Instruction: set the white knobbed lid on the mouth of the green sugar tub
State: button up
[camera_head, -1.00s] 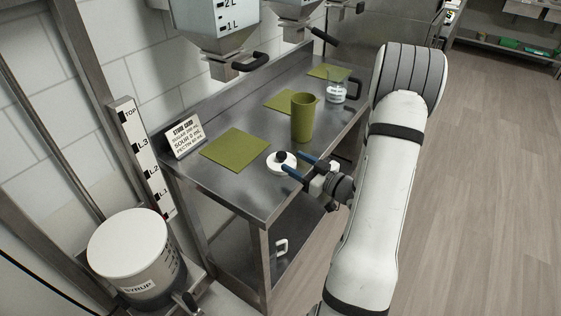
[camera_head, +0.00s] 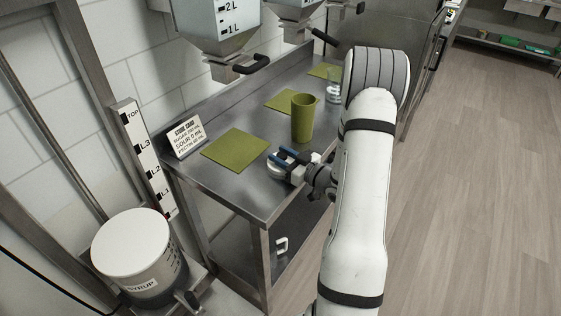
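The white lid (camera_head: 274,172) lies flat on the steel table, near its front edge. Its dark knob showed earlier and is now hidden by the gripper. A tall olive-green vessel (camera_head: 302,122), the only green container in view, stands upright behind and right of the lid. Its mouth is uncovered.
Several flat olive mats (camera_head: 235,146) lie on the table (camera_head: 250,187). A clear jar (camera_head: 334,92) stands farther back, partly behind my arm. A recipe card (camera_head: 185,137) stands at the left. Hoppers (camera_head: 229,28) hang above. A syrup bucket (camera_head: 130,245) is lower left.

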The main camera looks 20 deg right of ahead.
aim_at(282, 155)
jog(key=c, duration=0.6)
jog(key=shift+o, duration=0.2)
notch_tip(282, 155, up, 10)
jog(key=shift+r, duration=0.1)
dwell(0.3)
jog(key=o, duration=0.4)
grip_shut()
